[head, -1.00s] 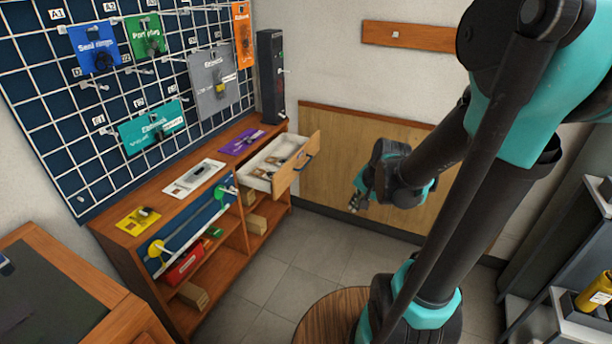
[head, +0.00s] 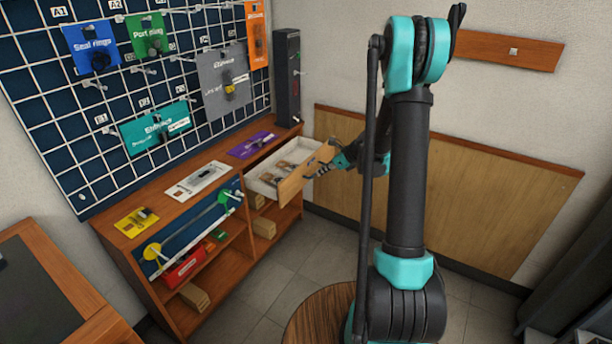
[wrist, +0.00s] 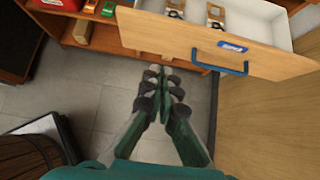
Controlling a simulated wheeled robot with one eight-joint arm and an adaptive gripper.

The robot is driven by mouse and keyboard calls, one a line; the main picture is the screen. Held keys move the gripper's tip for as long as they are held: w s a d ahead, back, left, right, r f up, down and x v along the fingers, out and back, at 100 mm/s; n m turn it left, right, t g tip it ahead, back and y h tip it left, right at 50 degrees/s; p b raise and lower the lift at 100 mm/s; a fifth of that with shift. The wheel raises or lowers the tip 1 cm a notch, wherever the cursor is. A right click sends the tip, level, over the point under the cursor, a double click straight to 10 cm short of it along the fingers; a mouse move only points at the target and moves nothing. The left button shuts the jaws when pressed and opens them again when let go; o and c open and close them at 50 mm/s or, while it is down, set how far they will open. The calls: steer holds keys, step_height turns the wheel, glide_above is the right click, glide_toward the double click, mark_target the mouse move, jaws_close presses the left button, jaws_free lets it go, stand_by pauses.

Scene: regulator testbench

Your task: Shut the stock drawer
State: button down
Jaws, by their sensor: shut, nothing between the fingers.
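The stock drawer (head: 296,184) stands pulled out of the right end of the wooden bench, with a light wood front and a pale inside holding a few small parts. In the wrist view the drawer front (wrist: 185,45) carries a blue handle (wrist: 218,64) and a blue label. My gripper (head: 318,172) is at the drawer front in the head view, its tips partly hard to make out. In the wrist view my gripper (wrist: 160,75) is shut and empty, its fingertips just below the left part of the drawer front; contact cannot be told.
The bench top (head: 215,155) holds flat yellow, white and purple cards. Open shelves below hold a red box (head: 184,266) and wooden blocks. A pegboard (head: 50,110) hangs behind. A round wooden stool-like top (head: 315,318) stands by my arm. Floor before the bench is clear.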

mark_target(293, 179)
steer(key=shift+w+a+r+x, duration=0.2)
steer(key=shift+a+r+x, duration=0.15)
steer(key=shift+x, duration=1.7)
steer(key=shift+w+a+r+x, duration=0.2)
steer(key=shift+r+x, duration=0.15)
steer(key=shift+x, duration=1.7)
steer(key=shift+w+a+r+x, duration=0.2)
steer(key=shift+a+r+x, duration=0.1)
steer(key=shift+x, duration=1.8)
steer(key=shift+a+r, duration=0.1)
steer(key=w+a, duration=0.3)
steer(key=a, duration=0.2)
steer(key=w+a, duration=0.4)
steer(key=a, duration=0.1)
steer(key=w+a, duration=0.4)
steer(key=a, duration=0.1)
steer(key=shift+w+a, duration=0.45)
steer(key=shift+a, duration=0.1)
steer(key=shift+r, duration=0.1)
